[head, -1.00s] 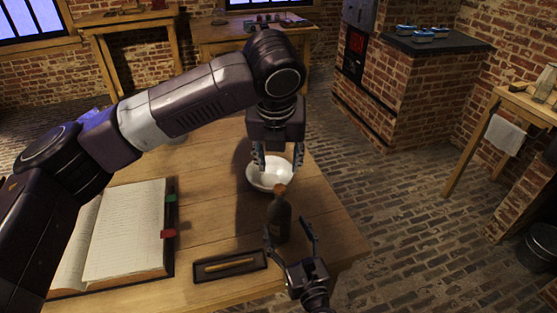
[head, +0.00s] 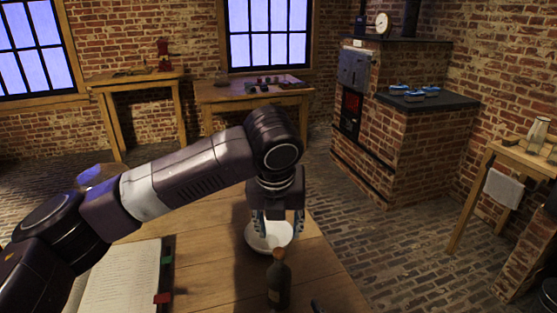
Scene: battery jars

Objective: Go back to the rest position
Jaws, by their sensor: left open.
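My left gripper (head: 279,228) points down over the white bowl (head: 256,247) on the wooden table. Its fingers are apart, with nothing seen between them; I cannot tell whether the tips touch the bowl. A dark bottle (head: 279,286) with a reddish-brown top stands upright on the table in front of the bowl. A small dark tip at the bottom edge, right of the bottle, seems to be my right gripper (head: 318,306); the rest of it is out of frame.
An open book (head: 122,280) lies on the left of the wooden table (head: 205,265). A brick stove (head: 425,145) holding small blue items (head: 413,90) stands behind right. A side table (head: 520,158) is at the far right. Brick floor (head: 405,240) between them is clear.

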